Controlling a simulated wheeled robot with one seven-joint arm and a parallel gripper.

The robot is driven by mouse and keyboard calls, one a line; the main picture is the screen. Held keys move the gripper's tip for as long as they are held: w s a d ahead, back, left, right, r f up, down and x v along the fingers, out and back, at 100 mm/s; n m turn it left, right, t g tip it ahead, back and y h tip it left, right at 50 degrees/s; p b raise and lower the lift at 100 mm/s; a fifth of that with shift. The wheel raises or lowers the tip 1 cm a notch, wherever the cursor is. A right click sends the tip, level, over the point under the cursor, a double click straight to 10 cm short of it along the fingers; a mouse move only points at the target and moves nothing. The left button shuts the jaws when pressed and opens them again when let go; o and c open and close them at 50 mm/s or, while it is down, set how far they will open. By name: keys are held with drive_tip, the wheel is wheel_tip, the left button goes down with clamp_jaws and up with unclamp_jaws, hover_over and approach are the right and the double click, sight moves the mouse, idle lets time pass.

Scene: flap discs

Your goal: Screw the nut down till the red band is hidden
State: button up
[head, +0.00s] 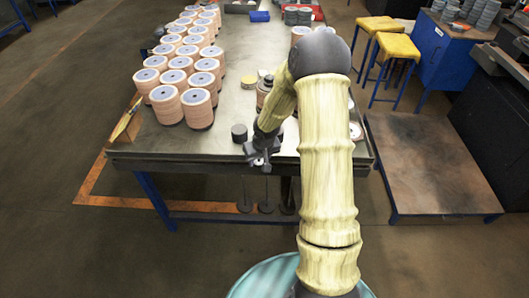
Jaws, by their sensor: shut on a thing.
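My gripper (260,155) is at the front edge of the table, pointing down, with my arm reaching over from the right. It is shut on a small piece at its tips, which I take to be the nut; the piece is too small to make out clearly. I cannot make out the red band or a thread. My gripper and wrist cover much of that spot.
The metal table (222,140) holds rows of stacked orange discs (197,105) at the left. A dark cylinder (239,133) stands just left of my gripper. Yellow stools (398,48) stand at the right.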

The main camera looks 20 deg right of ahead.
drive_tip(key=s+a+f, duration=0.2)
drive_tip(key=a+f, duration=0.3)
drive_tip(key=a, duration=0.1)
drive_tip(key=shift+s, duration=0.4)
drive_tip(key=shift+a, duration=0.25)
